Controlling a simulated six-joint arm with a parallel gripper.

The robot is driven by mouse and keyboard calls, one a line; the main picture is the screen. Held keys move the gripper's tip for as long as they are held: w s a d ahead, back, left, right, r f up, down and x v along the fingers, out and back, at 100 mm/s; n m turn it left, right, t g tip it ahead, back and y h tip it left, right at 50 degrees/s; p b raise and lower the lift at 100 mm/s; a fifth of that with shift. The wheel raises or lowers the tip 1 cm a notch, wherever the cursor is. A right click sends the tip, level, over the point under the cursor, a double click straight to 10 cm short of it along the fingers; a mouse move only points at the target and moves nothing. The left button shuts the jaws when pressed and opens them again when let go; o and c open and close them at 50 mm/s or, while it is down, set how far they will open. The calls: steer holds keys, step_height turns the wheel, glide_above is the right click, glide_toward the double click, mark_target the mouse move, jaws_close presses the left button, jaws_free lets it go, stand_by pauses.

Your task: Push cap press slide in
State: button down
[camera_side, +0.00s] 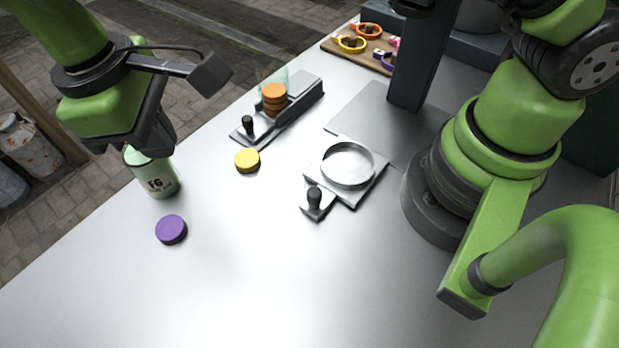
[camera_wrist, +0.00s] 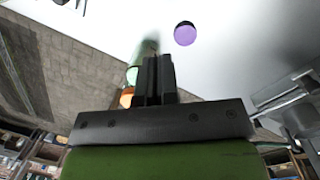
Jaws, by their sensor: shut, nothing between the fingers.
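A flat grey unit with a round ring (camera_side: 348,163) lies on the table, and a small slide with a black knob (camera_side: 314,196) sticks out at its front. A second, longer unit (camera_side: 300,98) holds a stack of orange caps (camera_side: 274,97) and has its own black-knobbed slide (camera_side: 248,126). I cannot tell from the frames which is the cap press slide. My gripper (camera_side: 155,140) is shut and empty at the upper left, over or beside a pale green bottle (camera_side: 158,181) whose top it hides. The shut fingers (camera_wrist: 155,65) also show in the wrist view.
A purple cap (camera_side: 171,229) and a yellow cap (camera_side: 247,160) lie loose on the white table (camera_side: 270,270). A dark column (camera_side: 416,62) stands behind the ring unit. A wooden board (camera_side: 337,48) with several coloured rings is at the back. The table's front middle is clear.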

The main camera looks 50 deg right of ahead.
steer(key=s+d+n+g+h, duration=0.2)
steer(key=s+n, duration=0.2)
steer(key=s, duration=0.4)
steer(key=shift+n+h, duration=0.3)
steer(key=x, duration=1)
steer(key=shift+a+f, duration=0.2)
steer(key=shift+f, duration=0.3)
steer(key=shift+s+d, duration=0.25)
steer(key=shift+d, duration=0.2)
steer(key=shift+s+d, duration=0.25)
steer(key=shift+d, duration=0.2)
steer(key=shift+s+d, duration=0.35)
steer(key=shift+d, duration=0.45)
steer(key=shift+d, duration=0.1)
glide_above(355, 155)
steer(key=w+a, duration=0.1)
steer(key=a, duration=0.1)
steer(key=shift+w+a, duration=0.15)
steer(key=shift+a, duration=0.05)
steer(key=shift+d, duration=0.2)
